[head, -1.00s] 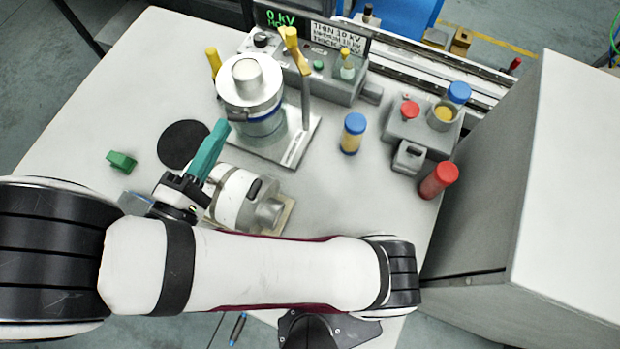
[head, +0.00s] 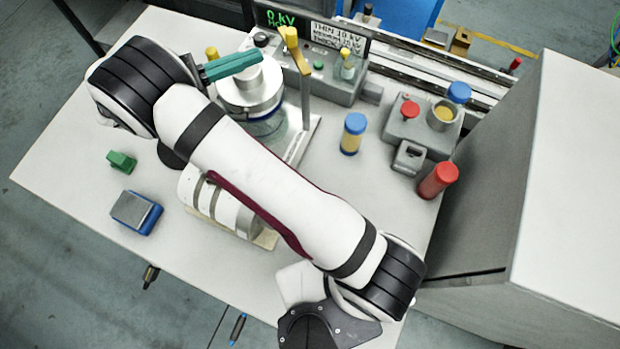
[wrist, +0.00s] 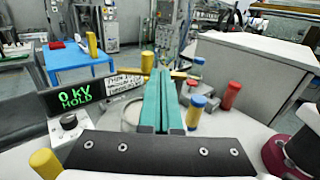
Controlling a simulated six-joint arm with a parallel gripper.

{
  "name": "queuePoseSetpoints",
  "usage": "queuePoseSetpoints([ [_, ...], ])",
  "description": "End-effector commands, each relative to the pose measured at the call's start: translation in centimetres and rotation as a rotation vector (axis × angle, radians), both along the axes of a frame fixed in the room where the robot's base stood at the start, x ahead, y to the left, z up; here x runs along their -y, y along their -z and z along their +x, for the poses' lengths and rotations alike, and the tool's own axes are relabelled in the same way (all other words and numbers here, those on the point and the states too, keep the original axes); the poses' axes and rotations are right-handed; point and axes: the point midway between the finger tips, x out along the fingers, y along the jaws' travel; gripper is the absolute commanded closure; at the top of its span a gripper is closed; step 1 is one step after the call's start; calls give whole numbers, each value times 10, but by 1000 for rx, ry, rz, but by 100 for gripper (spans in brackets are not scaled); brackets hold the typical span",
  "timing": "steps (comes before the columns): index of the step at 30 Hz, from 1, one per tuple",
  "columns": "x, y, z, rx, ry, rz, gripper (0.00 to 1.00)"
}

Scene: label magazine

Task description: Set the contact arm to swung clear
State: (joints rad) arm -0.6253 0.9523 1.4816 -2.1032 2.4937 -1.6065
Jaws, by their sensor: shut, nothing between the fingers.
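The contact arm (head: 295,48) appears to be the yellow bar on top of a grey post (head: 306,105) beside the round metal vessel (head: 250,100). It slants from a raised yellow knob down toward the post. My gripper (head: 259,58), with long teal fingers, is shut and empty. In the head view its tips lie over the vessel's top, just left of the contact arm, and seem apart from it. In the wrist view my gripper (wrist: 165,72) points toward a yellow bar (wrist: 180,74), partly hidden behind the fingers. I cannot tell the exact gap.
The control box (head: 345,85) stands behind the vessel, with a display reading 0 kV HOLD (head: 283,20). A blue-capped jar (head: 353,133), a grey fixture block (head: 420,130) and a red cylinder (head: 438,180) are to the right. My arm crosses above a white cylinder (head: 220,205).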

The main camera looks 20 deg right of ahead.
Motion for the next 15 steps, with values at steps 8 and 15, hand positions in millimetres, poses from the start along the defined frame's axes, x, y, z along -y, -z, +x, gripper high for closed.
queuePoseSetpoints([
  [8,28,0,-7,0,-148,1,100],
  [15,-39,1,-19,3,-140,0,100],
])
